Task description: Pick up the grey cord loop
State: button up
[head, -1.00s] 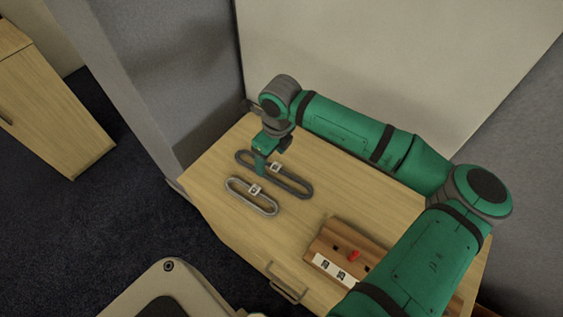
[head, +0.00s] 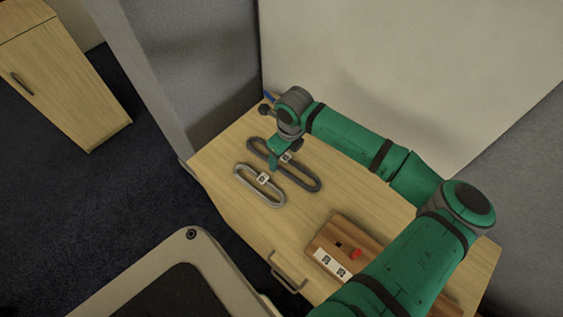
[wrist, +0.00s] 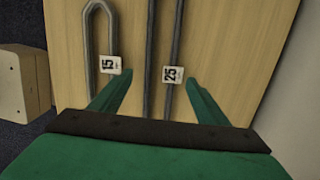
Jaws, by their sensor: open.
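Two long cord loops lie side by side on the wooden table top. The lighter grey loop (head: 271,201), with a white tag marked 15, is nearer the front edge; it also shows in the wrist view (wrist: 88,40) at left. The darker grey loop (head: 304,184), tagged 25, lies behind it; in the wrist view (wrist: 149,40) its two strands run between my fingers. My gripper (wrist: 158,79) is open and empty, pointing down over the darker loop near its tag. In the head view, my gripper (head: 274,161) hides part of that loop. Its height above the table is unclear.
A brown wooden block (head: 322,240) with a red peg (head: 355,254) and a white label strip stands on the table's front right. A drawer handle (head: 287,273) is below the front edge. A pale wall panel stands behind.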

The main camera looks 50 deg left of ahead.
aim_at(286, 158)
jog(key=f, duration=0.2)
jog(key=shift+a+f, duration=0.2)
jog(key=shift+f, duration=0.15)
jog(key=c, duration=1.1)
jog(key=shift+r, duration=0.1)
jog(key=shift+c, duration=0.2)
